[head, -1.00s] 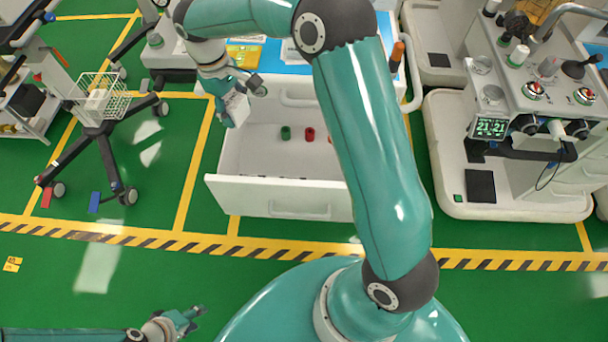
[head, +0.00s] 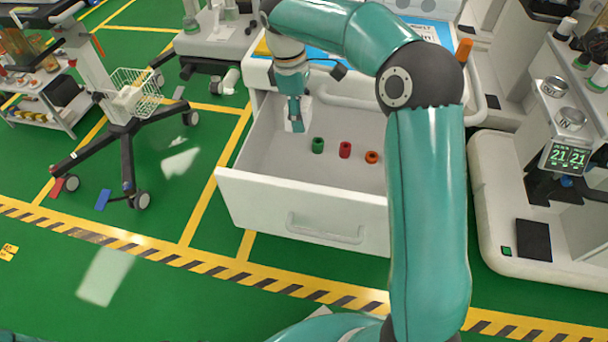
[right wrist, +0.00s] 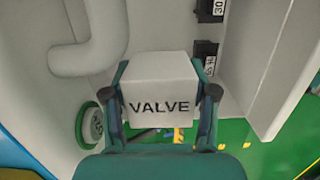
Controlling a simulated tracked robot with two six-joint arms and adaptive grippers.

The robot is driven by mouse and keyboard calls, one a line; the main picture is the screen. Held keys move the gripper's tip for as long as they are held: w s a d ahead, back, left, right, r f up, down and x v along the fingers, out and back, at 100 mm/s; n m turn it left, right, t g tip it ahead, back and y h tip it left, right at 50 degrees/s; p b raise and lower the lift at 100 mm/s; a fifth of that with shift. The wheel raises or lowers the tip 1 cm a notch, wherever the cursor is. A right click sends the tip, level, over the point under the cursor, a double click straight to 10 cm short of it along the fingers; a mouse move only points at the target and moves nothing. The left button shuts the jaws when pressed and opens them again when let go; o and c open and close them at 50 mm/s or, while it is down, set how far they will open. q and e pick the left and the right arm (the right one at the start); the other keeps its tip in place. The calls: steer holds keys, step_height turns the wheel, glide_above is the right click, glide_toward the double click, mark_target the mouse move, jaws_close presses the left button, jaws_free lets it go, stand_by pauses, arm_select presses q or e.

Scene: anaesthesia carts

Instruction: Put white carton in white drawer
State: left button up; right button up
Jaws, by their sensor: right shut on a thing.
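The white carton (head: 305,112), marked VALVE in the right wrist view (right wrist: 160,84), is between the two fingers of my right gripper (head: 295,108). The right gripper (right wrist: 163,108) is shut on it and points down. The open white drawer (head: 300,205) is pulled out toward me from its cart. In the head view, the carton is over the left back part of the drawer's inside. I cannot tell whether it touches the drawer floor. My left gripper is not in view.
A green ring-shaped piece (head: 318,145), a red one (head: 345,149) and an orange one (head: 372,157) stand in the drawer, right of the carton. A stand with a wire basket (head: 135,92) is at left. A machine with a green display (head: 568,156) is at right.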

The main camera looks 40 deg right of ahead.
mark_target(303, 177)
step_height(303, 177, down, 20)
steer(key=b, duration=0.5)
steer(key=o, duration=1.2)
steer(key=shift+r, duration=0.1)
steer(key=shift+w+a+r+p, duration=0.2)
steer(key=shift+r+p, duration=0.35)
steer(key=shift+r, duration=1.4)
steer(key=shift+w+a+r+p, duration=0.25)
steer(key=shift+r+p, duration=0.3)
steer(key=shift+r, duration=1.45)
steer(key=shift+w+a+r+p, duration=0.2)
steer(key=shift+r+p, duration=0.35)
steer(key=shift+r, duration=1.4)
steer(key=shift+r, duration=0.1)
